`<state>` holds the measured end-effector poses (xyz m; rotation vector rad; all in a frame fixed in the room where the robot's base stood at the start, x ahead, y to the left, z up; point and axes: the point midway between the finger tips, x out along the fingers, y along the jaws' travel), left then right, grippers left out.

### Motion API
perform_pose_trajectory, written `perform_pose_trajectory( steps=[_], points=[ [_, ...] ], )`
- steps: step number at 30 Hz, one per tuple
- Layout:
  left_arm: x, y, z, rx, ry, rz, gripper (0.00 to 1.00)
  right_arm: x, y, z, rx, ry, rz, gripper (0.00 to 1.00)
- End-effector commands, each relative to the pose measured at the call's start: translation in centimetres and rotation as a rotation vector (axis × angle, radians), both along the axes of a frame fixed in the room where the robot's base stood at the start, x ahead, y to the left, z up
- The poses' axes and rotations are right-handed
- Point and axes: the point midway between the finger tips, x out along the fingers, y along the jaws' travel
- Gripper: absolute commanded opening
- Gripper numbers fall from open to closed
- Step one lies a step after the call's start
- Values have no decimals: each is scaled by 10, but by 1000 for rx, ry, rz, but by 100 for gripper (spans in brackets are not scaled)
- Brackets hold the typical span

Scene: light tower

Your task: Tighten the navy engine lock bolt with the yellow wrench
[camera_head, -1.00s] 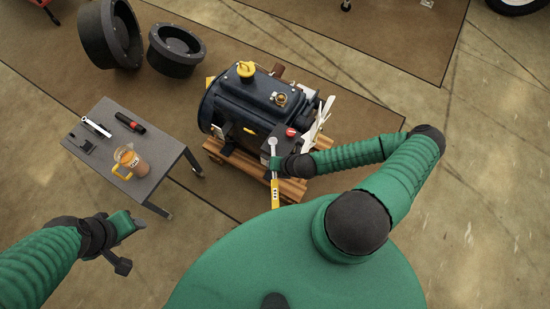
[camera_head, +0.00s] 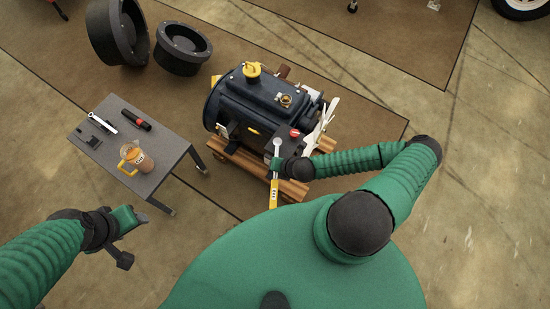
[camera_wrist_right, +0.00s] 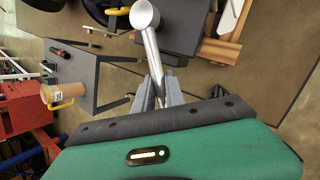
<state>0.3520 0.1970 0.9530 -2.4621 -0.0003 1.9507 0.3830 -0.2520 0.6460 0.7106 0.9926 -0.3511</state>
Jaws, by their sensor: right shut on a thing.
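The navy engine (camera_head: 258,105) sits on a wooden pallet (camera_head: 232,158) in the middle of the head view. The yellow wrench (camera_head: 274,194) has a yellow handle and a silver ring head, which is beside the engine's near right corner. My right gripper (camera_head: 275,166) is shut on the wrench between head and handle. In the right wrist view, the silver shaft of the wrench (camera_wrist_right: 151,55) rises from between the fingers. I cannot tell whether its head touches a bolt; the lock bolt is not clearly visible. My left gripper (camera_head: 138,217) is away from the engine, lower left; its jaw opening is unclear.
A white fan (camera_head: 324,118) is on the engine's right. Black round parts (camera_head: 182,48) lie behind.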

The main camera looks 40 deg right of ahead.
Motion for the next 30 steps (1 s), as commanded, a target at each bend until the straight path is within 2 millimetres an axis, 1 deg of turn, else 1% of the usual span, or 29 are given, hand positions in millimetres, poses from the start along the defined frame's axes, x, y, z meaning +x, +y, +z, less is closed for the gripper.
perform_pose_trajectory(
  steps=[1, 3, 21, 24, 30],
  points=[
    [0, 0, 6, 0, 0, 0, 55, 0, 0, 7, 0, -1, 0, 0],
    [0, 0, 12, 0, 0, 0, 55, 1, 0, 13, 0, -3, 0, 0],
    [0, 0, 54, 0, 0, 0, 55, 2, 1, 56, 1, -7, 2, 0],
    [0, 0, 56, 0, 0, 0, 55, 2, 1, 58, 1, -7, 2, 0],
    [0, 0, 55, 0, 0, 0, 55, 2, 1, 57, 1, -7, 2, 0]
  ],
)
